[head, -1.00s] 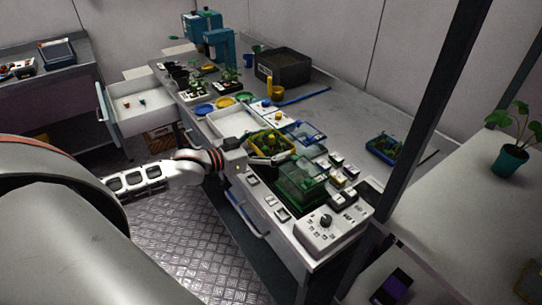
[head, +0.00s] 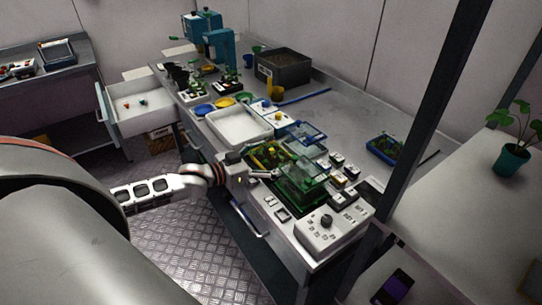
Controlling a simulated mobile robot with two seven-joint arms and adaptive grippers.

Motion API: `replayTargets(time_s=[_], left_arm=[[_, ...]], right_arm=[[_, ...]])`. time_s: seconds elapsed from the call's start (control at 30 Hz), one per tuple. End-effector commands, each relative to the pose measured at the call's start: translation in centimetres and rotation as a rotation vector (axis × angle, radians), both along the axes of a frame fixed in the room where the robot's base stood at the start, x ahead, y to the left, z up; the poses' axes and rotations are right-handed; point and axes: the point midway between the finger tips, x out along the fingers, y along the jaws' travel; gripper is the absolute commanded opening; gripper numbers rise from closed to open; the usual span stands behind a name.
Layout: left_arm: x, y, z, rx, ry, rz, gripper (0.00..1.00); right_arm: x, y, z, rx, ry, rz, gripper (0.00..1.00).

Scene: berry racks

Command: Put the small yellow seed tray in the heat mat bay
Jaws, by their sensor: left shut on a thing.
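The small yellow seed tray (head: 257,159), with green seedlings in it, is at the front of the bench. My left gripper (head: 268,175) is shut on its near side. The tray is close against a clear green-tinted box (head: 302,192); whether it is over, in or just beside the box's green base is hard to tell. I cannot clearly make out which place is the heat mat bay. My right gripper is not in view.
A white tray (head: 232,133) lies empty left of the seed tray. A blue-framed clear lid (head: 308,132) is behind it. A white control box (head: 328,232) stands at the near right corner. A blue tray of plants (head: 385,149) is farther right.

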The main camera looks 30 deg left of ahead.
Motion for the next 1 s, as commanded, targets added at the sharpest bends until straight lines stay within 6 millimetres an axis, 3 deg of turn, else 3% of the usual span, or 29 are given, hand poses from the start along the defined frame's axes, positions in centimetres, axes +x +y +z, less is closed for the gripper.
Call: replayTargets(time_s=[0.17, 0.2, 0.27, 0.57, 0.73, 1.0], left_arm=[[0.0, 0.0, -0.2, -0.001, -0.002, 0.000, 0.58], [0.0, 0.0, -0.3, 0.000, 0.000, 0.000, 0.85], [0.0, 0.0, -0.3, 0.000, 0.001, 0.000, 1.00], [0.0, 0.0, -0.3, 0.000, 0.001, 0.000, 1.00], [0.0, 0.0, 1.1, 0.000, -0.001, -0.001, 1.00], [-3.3, 1.3, 1.3, 0.001, 0.005, -0.001, 1.00]], right_arm=[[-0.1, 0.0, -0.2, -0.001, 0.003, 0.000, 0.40], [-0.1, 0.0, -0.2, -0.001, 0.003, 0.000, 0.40], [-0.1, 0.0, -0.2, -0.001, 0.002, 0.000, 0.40], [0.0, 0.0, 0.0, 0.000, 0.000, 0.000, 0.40], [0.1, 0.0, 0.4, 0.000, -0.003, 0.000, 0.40], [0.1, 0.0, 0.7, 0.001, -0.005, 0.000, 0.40]])
